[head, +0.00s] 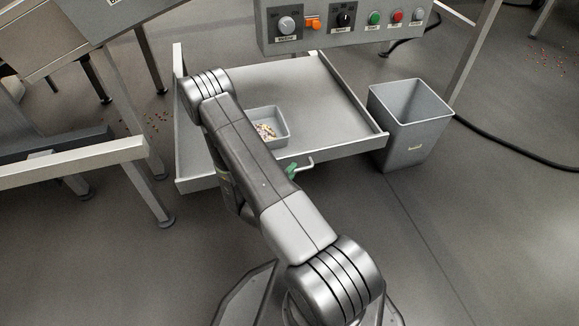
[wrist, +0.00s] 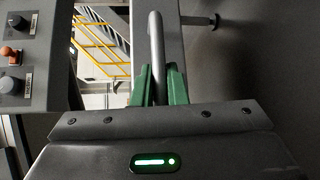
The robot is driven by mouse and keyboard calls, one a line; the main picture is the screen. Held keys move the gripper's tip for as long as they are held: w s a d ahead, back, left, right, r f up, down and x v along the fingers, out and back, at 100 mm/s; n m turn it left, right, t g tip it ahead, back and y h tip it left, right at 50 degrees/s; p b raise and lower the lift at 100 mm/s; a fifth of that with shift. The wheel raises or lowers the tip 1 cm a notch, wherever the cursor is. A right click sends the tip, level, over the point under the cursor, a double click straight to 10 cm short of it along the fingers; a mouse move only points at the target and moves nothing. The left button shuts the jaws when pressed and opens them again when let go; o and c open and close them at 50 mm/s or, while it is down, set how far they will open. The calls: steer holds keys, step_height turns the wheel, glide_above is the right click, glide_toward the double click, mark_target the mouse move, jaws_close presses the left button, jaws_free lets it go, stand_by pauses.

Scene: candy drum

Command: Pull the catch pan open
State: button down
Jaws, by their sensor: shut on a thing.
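The catch pan (head: 330,103) is a wide grey metal tray that stands pulled out below the control panel in the head view. A small grey bin (head: 283,125) with colourful candy (head: 265,131) sits inside it. The pan's bar handle (head: 303,163) is on its front wall, and the handle also shows in the wrist view (wrist: 155,45). My gripper (head: 292,171) has green fingers at the handle, partly hidden by my arm. In the wrist view the fingers of my gripper (wrist: 158,85) are shut on the handle, one on each side of it.
A control panel (head: 345,45) with knobs and buttons hangs above the pan's back. A grey waste bin (head: 410,118) stands on the floor right of the pan. A metal frame (head: 75,160) is at the left. A black cable (head: 515,145) lies at the right. The front right floor is clear.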

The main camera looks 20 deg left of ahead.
steer(key=shift+s+d, duration=0.15)
steer(key=shift+s, duration=0.15)
steer(key=c, duration=1.5)
jaws_free()
steer(key=shift+o, duration=0.2)
steer(key=p+v, duration=0.3)
steer(key=v, duration=1)
steer(key=shift+s, duration=0.4)
steer(key=shift+b+x, duration=1.45)
steer(key=shift+x, duration=5.5)
